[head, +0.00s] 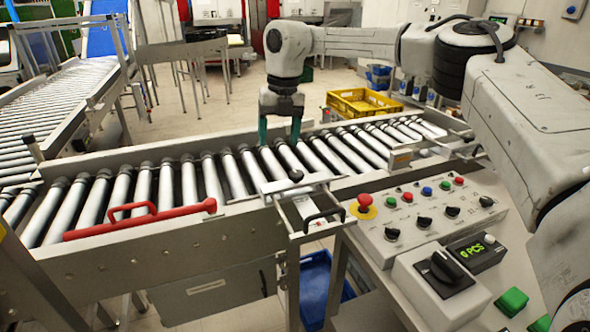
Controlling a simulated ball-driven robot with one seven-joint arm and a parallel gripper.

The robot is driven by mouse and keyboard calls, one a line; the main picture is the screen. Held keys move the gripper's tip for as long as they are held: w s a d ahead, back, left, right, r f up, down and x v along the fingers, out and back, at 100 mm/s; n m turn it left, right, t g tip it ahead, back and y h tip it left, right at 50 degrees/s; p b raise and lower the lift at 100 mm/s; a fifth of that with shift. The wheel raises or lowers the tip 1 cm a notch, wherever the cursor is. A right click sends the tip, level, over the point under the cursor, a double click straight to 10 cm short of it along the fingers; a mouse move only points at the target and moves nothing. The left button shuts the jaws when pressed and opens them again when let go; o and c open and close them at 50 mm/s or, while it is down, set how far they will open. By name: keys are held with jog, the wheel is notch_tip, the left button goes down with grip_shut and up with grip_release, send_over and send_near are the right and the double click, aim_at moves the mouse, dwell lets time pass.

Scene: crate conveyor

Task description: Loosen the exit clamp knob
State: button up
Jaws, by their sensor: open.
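A small round black knob (296,176) sits on a pale metal clamp plate (275,188) at the front rail of the roller conveyor. I take it for the exit clamp knob; no label on it can be read. My gripper (279,143) points down over the rollers, beyond the knob and slightly left of it in the head view. Its two teal fingers are apart, with nothing seen between them. The gripper is not touching the knob. How tight the knob is cannot be seen.
A red handle (140,220) lies along the front rail at left. A black pull handle (324,217) is just right of the knob. A control panel (470,222) with buttons and switches stands at right. A yellow crate (362,103) is on the floor behind the conveyor (118,250).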

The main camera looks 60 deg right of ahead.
aim_at(296, 173)
jog(key=s+d+g, duration=0.1)
jog(key=s+d, duration=0.2)
jog(key=shift+m+h, duration=0.3)
jog(key=shift+h, duration=0.1)
notch_tip(296, 173, down, 10)
jog(key=shift+w+r+p, duration=0.1)
jog(key=shift+p, duration=0.4)
jog(key=shift+c, duration=0.4)
jog(key=c, duration=1)
